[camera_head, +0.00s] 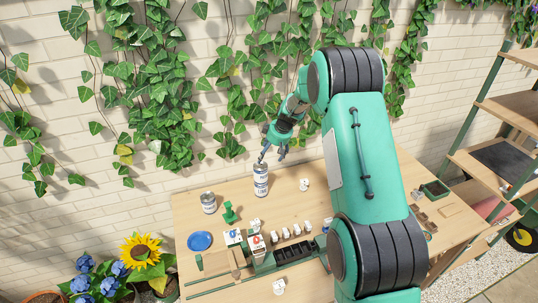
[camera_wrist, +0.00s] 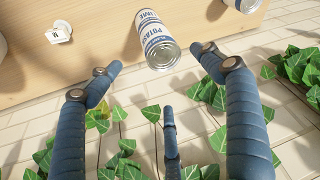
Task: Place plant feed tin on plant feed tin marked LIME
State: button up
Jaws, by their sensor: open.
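Two white-and-blue tins stand stacked on the table. The upper plant feed tin (camera_head: 261,173), lettered POTASH in the wrist view (camera_wrist: 158,42), rests upright on the lower tin marked LIME (camera_head: 261,189). The lower tin shows in the wrist view (camera_wrist: 146,17) with only part of its lettering visible. My gripper (camera_head: 271,150) is open and empty just above the stack. In the wrist view its fingers (camera_wrist: 156,70) are spread around the near end of the upper tin, with gaps visible on both sides.
Another tin (camera_head: 209,203) stands left of the stack, beside a green object (camera_head: 230,212). A blue saucer (camera_head: 200,241) lies at the left. Small white labelled blocks (camera_head: 285,233) and a dark tray (camera_head: 294,252) fill the front. Ivy (camera_head: 235,100) hangs on the wall behind.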

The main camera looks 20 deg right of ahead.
jog(key=s+a+r+m, duration=0.1)
jog(key=s+a+r, duration=0.4)
jog(key=s+r, duration=0.8)
jog(key=s+a+r+m, duration=0.1)
jog(key=s+a+r, duration=0.3)
jog(key=s+r, duration=0.85)
jog(key=s+a+r+m+t+h, duration=0.1)
jog(key=s+r+m, duration=0.1)
jog(key=s, duration=1.4)
jog(key=s+a+r+m+h, duration=0.1)
jog(key=s+a+r+m, duration=0.1)
jog(key=s, duration=1.4)
jog(key=shift+r+t, duration=0.4)
jog(key=shift+r, duration=0.1)
notch_tip(320, 180, down, 10)
jog(key=b, duration=1)
